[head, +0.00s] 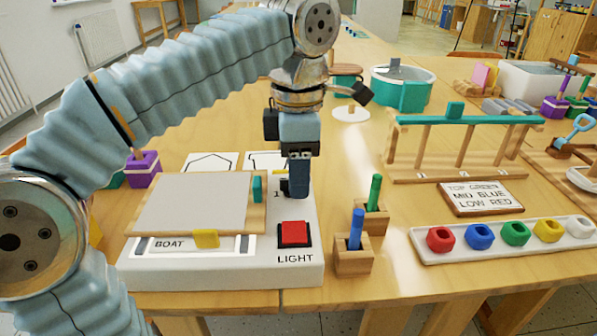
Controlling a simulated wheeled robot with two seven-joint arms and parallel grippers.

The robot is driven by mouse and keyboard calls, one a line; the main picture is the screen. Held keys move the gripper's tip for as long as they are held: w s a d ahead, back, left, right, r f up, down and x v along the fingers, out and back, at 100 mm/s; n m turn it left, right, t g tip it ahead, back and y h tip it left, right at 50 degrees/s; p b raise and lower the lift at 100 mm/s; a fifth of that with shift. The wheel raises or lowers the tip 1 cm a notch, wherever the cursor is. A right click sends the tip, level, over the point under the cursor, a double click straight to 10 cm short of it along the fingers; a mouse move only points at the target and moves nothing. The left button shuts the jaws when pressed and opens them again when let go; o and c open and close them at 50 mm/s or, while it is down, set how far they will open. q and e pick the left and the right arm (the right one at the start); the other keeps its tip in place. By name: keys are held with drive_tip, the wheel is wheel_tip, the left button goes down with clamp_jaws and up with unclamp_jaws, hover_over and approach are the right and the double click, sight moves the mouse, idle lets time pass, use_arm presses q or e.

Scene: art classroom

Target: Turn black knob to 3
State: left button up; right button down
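A white console (225,275) stands at the front of the table, with a red square button (294,234) above the printed word LIGHT. My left gripper (299,188) points straight down over the console's right part, just behind the red button. Its fingers line up one behind the other, so I cannot tell whether they are apart or shut on anything. The black knob is hidden or nearly hidden by the fingers; only a small dark bit and part of a dial mark show beside them. Its setting cannot be read. My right gripper is not in view.
A grey-topped board (195,203) covers the console's left part, above a BOAT label. Wooden blocks with a blue peg (356,230) and a green peg (375,192) stand close on the right. Further right are a white tray of coloured rings (480,252) and a wooden rack (455,172).

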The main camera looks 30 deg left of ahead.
use_arm(q)
drive_tip(key=shift+c, duration=0.4)
clamp_jaws()
